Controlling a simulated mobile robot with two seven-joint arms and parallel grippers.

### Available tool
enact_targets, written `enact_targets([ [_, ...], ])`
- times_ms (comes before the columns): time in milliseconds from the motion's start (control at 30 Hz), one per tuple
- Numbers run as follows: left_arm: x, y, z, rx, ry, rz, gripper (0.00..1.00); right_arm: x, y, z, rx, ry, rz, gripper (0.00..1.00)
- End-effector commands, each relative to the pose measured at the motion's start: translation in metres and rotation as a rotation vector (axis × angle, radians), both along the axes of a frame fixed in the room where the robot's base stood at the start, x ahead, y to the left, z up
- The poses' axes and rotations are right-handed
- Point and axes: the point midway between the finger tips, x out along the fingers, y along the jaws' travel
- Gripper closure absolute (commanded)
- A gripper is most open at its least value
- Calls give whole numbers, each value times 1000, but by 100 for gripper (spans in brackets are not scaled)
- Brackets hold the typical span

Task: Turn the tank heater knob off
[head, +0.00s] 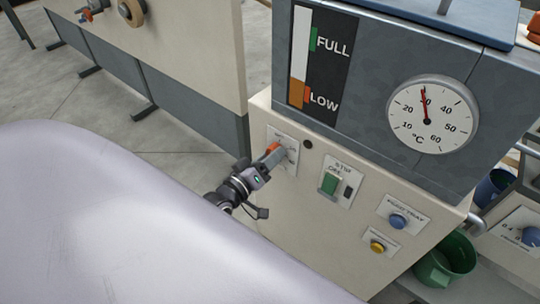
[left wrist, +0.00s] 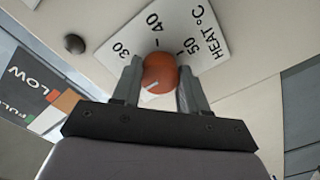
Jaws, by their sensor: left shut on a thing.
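The tank heater knob is orange-red and round. In the head view the knob (head: 273,147) sits on a white label plate (head: 290,141) on the cream front panel, partly hidden by my left gripper. In the left wrist view the knob (left wrist: 160,70) is between the two fingers, against a plate (left wrist: 172,32) marked 30, 40, 50 and HEAT °C. A short white mark shows on the knob's near side, lower left. My left gripper (head: 271,157) is shut on the knob; its fingers also show in the left wrist view (left wrist: 158,78). My right gripper is not in view.
Right of the knob are a green switch (head: 330,183), a blue button (head: 398,221) and a yellow button (head: 377,246). Above are the FULL/LOW level gauge (head: 318,60) and a round thermometer (head: 432,115). A green bucket (head: 446,260) stands lower right.

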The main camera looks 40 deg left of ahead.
Motion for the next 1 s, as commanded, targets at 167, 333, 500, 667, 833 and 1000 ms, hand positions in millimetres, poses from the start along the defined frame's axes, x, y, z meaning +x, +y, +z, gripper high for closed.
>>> enact_targets([
  [167,0,0,-1,-29,4,-1,87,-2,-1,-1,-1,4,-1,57],
  [333,0,0,-1,-38,5,-1,87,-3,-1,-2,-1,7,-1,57],
  [500,0,0,-1,-38,5,-1,87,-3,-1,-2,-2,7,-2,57],
  [667,0,0,-1,-38,4,0,31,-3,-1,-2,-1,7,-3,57],
  [833,0,0,-1,-36,4,0,31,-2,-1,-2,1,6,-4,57],
  [1000,-2,0,0,-35,4,0,31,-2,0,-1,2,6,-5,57],
])
